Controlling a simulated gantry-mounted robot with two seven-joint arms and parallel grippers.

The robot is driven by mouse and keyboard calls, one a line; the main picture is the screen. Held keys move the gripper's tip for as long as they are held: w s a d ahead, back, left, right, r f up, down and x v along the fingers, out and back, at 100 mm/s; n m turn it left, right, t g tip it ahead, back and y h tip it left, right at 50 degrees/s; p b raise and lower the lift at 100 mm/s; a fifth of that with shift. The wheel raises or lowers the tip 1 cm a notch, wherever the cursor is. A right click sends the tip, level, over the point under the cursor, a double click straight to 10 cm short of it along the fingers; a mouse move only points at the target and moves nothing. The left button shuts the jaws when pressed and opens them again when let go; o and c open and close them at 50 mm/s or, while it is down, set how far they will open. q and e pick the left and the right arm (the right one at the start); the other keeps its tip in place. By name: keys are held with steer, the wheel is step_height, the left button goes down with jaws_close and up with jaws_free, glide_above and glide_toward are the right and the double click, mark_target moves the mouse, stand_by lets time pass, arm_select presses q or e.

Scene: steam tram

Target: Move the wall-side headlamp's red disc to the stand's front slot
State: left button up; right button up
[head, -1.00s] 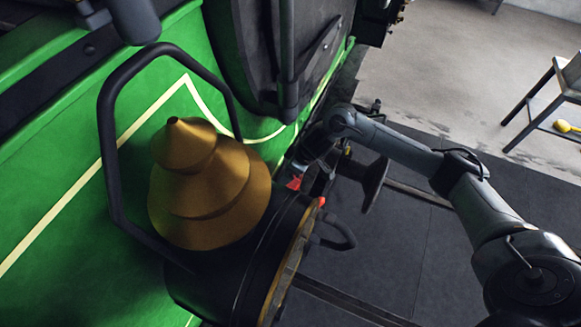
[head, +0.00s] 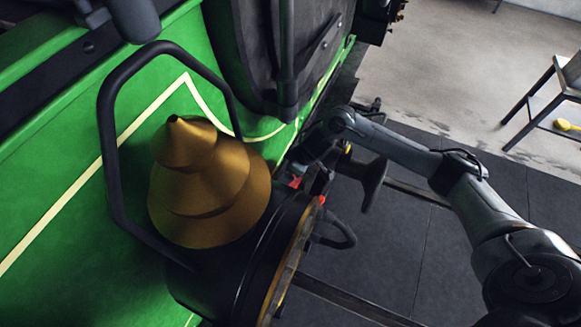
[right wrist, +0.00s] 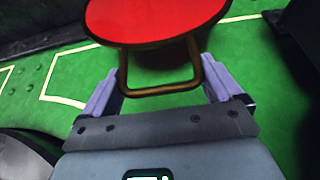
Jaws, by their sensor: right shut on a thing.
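A red disc (right wrist: 155,18) with a brass-coloured rim and a loop handle (right wrist: 163,91) fills the top of the right wrist view. My right gripper (right wrist: 158,80) has its two fingers at the sides of the loop and is shut on it. In the head view, a small red patch (head: 296,182) shows near my right gripper, behind the dark drum; the fingers are hidden there. I cannot tell which headlamp this is. My left gripper is not in view. The stand and its front slot cannot be made out for sure.
The green tram side (head: 60,180) fills the left. A brass stepped cone (head: 205,185), a dark rail loop (head: 105,130) and a dark drum (head: 260,245) stand close by. A frame with a shelf (head: 545,105) holding a yellow thing (head: 567,126) stands right, across open floor.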

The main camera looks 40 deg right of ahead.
stand_by(0.5)
steer(key=shift+f, duration=0.25)
steer(key=o, duration=1.4)
steer(key=shift+r+p, duration=0.4)
steer(key=shift+r, duration=2.5)
